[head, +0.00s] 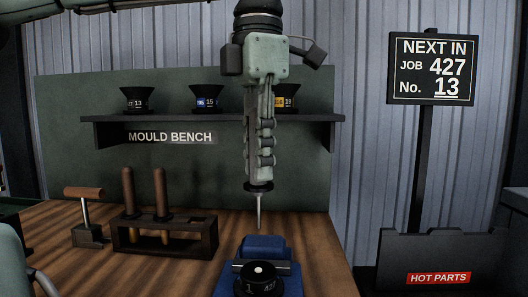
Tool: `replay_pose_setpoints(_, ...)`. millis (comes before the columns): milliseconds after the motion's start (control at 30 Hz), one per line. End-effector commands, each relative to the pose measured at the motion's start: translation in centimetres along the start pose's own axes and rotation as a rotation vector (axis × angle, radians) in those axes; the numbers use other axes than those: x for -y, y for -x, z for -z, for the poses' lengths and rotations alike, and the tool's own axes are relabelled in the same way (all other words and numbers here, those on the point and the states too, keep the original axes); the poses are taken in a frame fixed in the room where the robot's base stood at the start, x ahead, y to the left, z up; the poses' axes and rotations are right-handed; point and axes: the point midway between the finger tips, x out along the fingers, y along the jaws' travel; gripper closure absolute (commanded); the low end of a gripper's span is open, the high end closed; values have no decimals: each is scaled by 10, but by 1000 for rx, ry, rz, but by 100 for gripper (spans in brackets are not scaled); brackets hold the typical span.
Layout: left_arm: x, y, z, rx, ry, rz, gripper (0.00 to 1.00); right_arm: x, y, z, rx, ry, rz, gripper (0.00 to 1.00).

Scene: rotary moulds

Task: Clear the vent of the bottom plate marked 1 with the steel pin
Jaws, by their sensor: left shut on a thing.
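My left gripper (258,180) points straight down in the middle of the head view. It is shut on the steel pin (259,213), a thin bright shaft hanging below a dark collar. The pin looks upright, with its tip just above or behind the blue block in the picture; I cannot tell whether it touches anything. Nearer to me, a dark round plate (259,286) sits in a blue holder (290,275), with a pale disc on top and a light mark that seems to be a 1. Its vent cannot be made out. My right gripper is not in view.
A wooden rack (165,237) with two wooden-handled tools and a separate handled tool (86,220) stand on the bench (165,278) at left. Several dark moulds line the shelf (213,118). A job sign (432,68) and HOT PARTS bin (440,252) are at right.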

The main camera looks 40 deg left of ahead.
Motion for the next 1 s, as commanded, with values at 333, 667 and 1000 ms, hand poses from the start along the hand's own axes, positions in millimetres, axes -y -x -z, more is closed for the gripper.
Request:
replay_pose_setpoints(333, 1, -27, 1, -1, 0, 1, 100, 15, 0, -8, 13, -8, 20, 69)
replay_pose_setpoints(667, 1, -55, 1, -1, 0, 0, 100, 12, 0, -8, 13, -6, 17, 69)
replay_pose_setpoints(1000, 1, -60, 1, 0, 1, 0, 100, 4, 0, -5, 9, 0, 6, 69)
